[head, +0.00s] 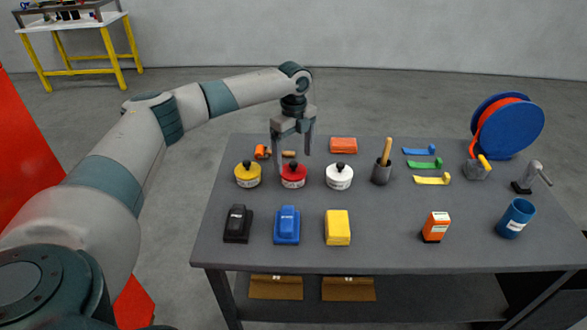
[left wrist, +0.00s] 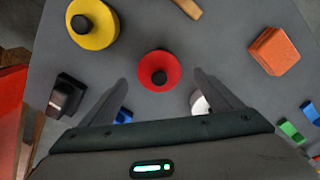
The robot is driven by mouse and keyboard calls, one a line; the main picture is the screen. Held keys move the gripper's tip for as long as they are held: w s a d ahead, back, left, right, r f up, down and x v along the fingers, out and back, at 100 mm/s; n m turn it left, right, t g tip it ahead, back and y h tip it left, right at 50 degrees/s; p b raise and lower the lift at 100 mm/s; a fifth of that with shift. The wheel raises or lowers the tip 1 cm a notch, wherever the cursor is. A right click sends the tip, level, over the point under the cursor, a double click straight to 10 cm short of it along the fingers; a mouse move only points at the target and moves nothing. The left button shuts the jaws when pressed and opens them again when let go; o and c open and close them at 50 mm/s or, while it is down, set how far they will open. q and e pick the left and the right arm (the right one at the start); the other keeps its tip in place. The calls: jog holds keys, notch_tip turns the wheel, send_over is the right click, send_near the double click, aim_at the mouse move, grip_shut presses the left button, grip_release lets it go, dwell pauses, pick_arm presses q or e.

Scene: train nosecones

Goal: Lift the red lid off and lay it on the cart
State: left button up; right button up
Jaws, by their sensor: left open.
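The red lid (head: 293,170) with a black knob sits on a light round pot on the grey cart (head: 380,253). It stands between a yellow-lidded pot (head: 247,174) and a white-lidded pot (head: 339,176). My left gripper (head: 293,158) is open and empty, pointing down above the red lid, with a finger to either side of it in the head view. In the left wrist view the red lid (left wrist: 159,72) shows just beyond and between the spread fingertips. I see no contact. My right gripper is not in view.
Black, blue and yellow blocks (head: 337,227) stand in front of the pots. A mortar with a pestle (head: 382,171) is to the right, and an orange block (head: 343,145) is behind. Bare cart top lies between the yellow block and the orange-white box (head: 435,227).

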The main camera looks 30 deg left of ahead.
aim_at(293, 163)
pick_arm(q)
jog(key=shift+s+f+p, duration=0.1)
jog(key=shift+f+p, duration=0.3)
jog(key=shift+f, duration=1.2)
jog(key=c, duration=1.1)
